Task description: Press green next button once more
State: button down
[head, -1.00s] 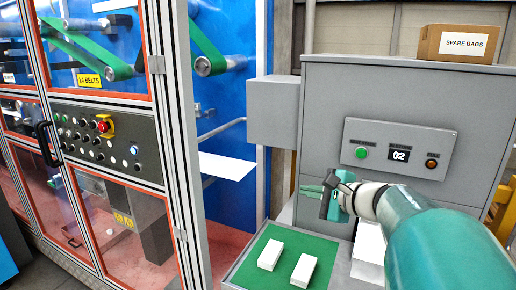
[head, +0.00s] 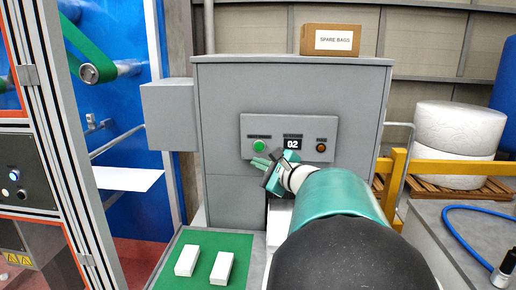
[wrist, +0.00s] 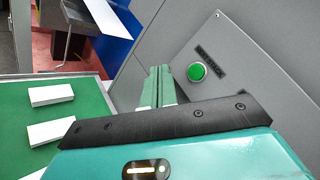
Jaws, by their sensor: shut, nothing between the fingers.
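The green button (head: 259,145) sits at the left of a light panel on the grey cabinet, beside a display (head: 292,144) reading 02. It also shows in the wrist view (wrist: 197,72), with a dark label above it. My gripper (head: 259,166) is shut and empty, its fingers pointing left just below the green button in the head view. In the wrist view the fingertips (wrist: 159,70) lie to the left of the button; I cannot tell whether they touch the panel. An orange-brown button (head: 321,148) is at the panel's right.
A green mat (head: 200,246) with two white blocks (head: 221,268) lies in front of the cabinet at lower left. A grey box (head: 170,115) juts from the cabinet's left side. A yellow rail (head: 440,166) stands at right. A spare-bags carton (head: 332,40) sits on top.

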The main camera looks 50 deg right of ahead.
aim_at(255, 148)
jog(key=w+d, duration=0.5)
jog(key=d, duration=0.1)
dwell(0.3)
jog(key=shift+d, duration=0.1)
dwell(1.8)
jog(key=shift+w+d, duration=0.3)
jog(key=shift+w+d, duration=0.25)
jog(key=shift+d, duration=0.1)
dwell(0.7)
dwell(0.4)
jog(key=shift+s+a, duration=0.5)
jog(key=shift+a, duration=0.15)
jog(key=s+a, duration=0.1)
jog(key=a, duration=0.1)
jog(key=s+a, duration=0.2)
jog(key=shift+s, duration=0.1)
